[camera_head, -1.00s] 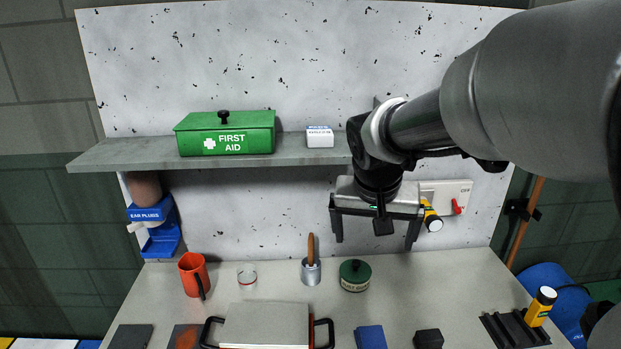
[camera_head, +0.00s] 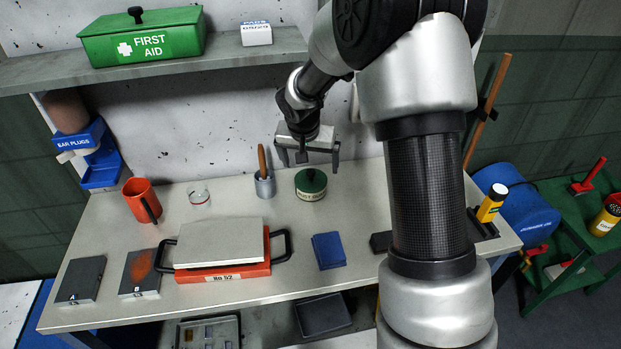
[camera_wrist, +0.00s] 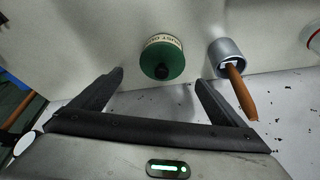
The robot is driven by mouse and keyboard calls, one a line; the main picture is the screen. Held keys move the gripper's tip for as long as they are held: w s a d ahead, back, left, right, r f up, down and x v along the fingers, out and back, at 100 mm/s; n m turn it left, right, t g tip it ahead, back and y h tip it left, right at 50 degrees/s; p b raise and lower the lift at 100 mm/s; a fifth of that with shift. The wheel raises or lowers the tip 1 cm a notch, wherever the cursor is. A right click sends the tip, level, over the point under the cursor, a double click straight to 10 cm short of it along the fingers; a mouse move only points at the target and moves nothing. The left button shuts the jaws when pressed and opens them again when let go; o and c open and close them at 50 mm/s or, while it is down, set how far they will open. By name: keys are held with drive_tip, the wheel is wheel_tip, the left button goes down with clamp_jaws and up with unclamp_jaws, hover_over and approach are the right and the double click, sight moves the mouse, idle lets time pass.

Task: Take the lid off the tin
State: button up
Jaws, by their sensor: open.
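The tin (camera_head: 311,189) is a short round can with a cream lettered band, standing on the bench top. Its green lid (camera_head: 310,180) with a dark knob is on it. The tin's band also shows in the wrist view (camera_wrist: 163,40), with the green lid (camera_wrist: 163,64) and knob facing the camera between the fingers. My gripper (camera_head: 308,160) is open and empty, above and slightly behind the tin in the head view, apart from it. In the wrist view my gripper (camera_wrist: 158,80) has its fingers spread wide, clear of the lid.
A grey metal cup (camera_head: 264,187) with a wooden-handled tool (camera_head: 262,158) stands just left of the tin. The shelf (camera_head: 230,62) with the green first aid box (camera_head: 145,38) is above.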

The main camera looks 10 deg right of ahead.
sight(310, 173)
drive_tip(key=shift+a+x, duration=0.2)
drive_tip(key=shift+x, duration=2.85)
drive_tip(key=shift+c, duration=0.5)
drive_tip(key=c, duration=1)
